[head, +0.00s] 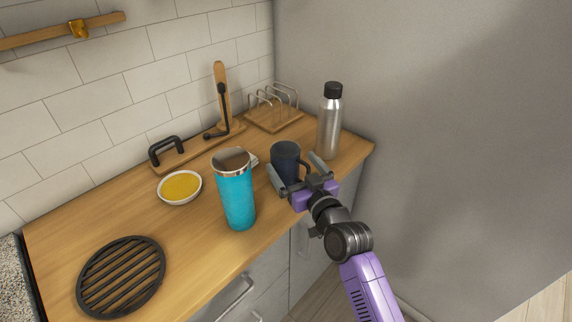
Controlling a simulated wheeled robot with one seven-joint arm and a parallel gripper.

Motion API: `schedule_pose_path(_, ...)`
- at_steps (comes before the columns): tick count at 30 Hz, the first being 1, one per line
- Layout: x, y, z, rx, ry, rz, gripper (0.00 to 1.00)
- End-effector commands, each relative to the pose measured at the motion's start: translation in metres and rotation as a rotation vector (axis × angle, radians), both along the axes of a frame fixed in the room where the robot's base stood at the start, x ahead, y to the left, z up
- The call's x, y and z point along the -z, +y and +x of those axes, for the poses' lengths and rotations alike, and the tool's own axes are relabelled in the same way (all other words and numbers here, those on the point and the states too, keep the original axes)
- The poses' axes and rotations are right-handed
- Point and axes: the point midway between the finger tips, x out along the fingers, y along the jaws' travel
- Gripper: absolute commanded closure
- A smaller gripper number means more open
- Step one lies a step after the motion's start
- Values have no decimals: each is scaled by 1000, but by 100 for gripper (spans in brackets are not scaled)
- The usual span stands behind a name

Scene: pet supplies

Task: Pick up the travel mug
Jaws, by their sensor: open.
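A tall teal tumbler (238,197) with a steel rim stands upright on the wooden counter. Either could be the travel mug; I cannot tell which from this view. My gripper (297,173) is open, with its fingers apart at the near side of the navy mug. One finger shows at the mug's lower left and the other to its right. The gripper hides the mug's lower right part. I cannot tell whether the fingers touch it. The teal tumbler is left of my gripper, apart from it.
A steel bottle (329,124) with a black cap stands close behind my gripper at the right. A toast rack (274,112), a wooden stand with black fittings (222,98) and a bowl of yellow food (180,187) are behind. A black round trivet (121,277) lies front left. A grey wall bounds the right.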

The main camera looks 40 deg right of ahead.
Motion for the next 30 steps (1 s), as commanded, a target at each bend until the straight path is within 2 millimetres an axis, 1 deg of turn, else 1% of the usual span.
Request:
schedule_pose_path(5,-3,-8,19,0,-1,0,2)
schedule_pose_path(9,-2,-16,37,0,-1,0,2)
schedule_pose_path(12,-1,-18,46,0,0,0,2)
schedule_pose_path(15,0,-20,50,0,-1,0,2)
schedule_pose_path(21,1,-20,50,0,-1,0,2)
schedule_pose_path(23,1,-20,50,0,-1,0,12)
schedule_pose_path(24,1,-20,50,0,-1,0,19)
schedule_pose_path(26,1,-20,50,0,-1,0,31)
schedule_pose_path(27,1,-20,50,0,-1,0,39)
schedule_pose_path(29,1,-20,50,0,-1,0,51)
schedule_pose_path(30,1,-20,50,0,-1,0,59)
